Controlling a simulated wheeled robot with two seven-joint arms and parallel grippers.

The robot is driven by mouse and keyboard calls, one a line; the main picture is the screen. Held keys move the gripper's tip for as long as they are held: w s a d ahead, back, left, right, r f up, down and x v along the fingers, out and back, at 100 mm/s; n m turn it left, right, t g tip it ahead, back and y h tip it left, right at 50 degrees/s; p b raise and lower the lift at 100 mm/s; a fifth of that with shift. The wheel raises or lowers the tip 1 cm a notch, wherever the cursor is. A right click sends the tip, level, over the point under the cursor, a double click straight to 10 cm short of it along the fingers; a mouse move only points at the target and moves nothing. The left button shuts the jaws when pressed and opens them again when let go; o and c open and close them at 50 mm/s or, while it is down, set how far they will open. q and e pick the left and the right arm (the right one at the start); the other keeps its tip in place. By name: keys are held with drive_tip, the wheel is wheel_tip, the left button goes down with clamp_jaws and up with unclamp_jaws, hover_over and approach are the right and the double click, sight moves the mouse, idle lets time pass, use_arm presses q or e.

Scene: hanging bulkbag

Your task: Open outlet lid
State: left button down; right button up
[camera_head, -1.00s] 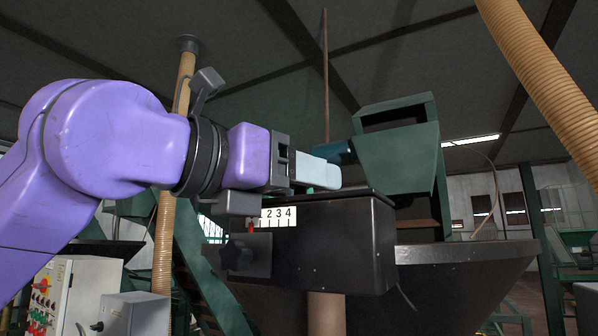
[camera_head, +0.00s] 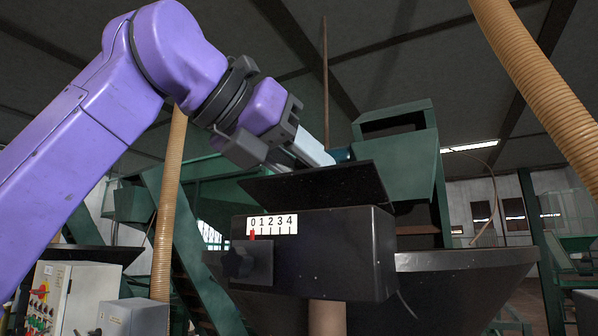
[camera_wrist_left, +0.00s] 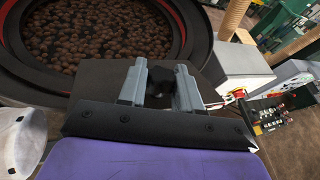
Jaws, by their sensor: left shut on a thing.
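The outlet lid (camera_head: 320,186) is a flat black plate on top of the black outlet box (camera_head: 335,250). It stands raised and tilted, its broad face toward the head camera. My left gripper (camera_head: 313,152) is behind and above the lid, its pale fingers pointing down to the right. In the left wrist view my left gripper (camera_wrist_left: 159,80) is shut on a small black knob (camera_wrist_left: 158,91) over a dark plate. In the head view the lid hides the grip point. My right gripper is in neither view.
A number scale (camera_head: 272,224) with a red pointer and a dark knob (camera_head: 238,262) are on the box front. A dark hopper (camera_head: 460,275) and green chute (camera_head: 400,160) stand behind. A round drum (camera_wrist_left: 100,40) of brown pieces lies beyond my gripper.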

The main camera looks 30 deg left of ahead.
use_arm(q)
drive_tip(key=shift+w+r+g, duration=0.25)
drive_tip(key=shift+w+g, duration=0.15)
drive_tip(key=shift+g, duration=0.2)
drive_tip(key=shift+d, duration=0.1)
drive_tip(key=c, duration=0.8)
unclamp_jaws()
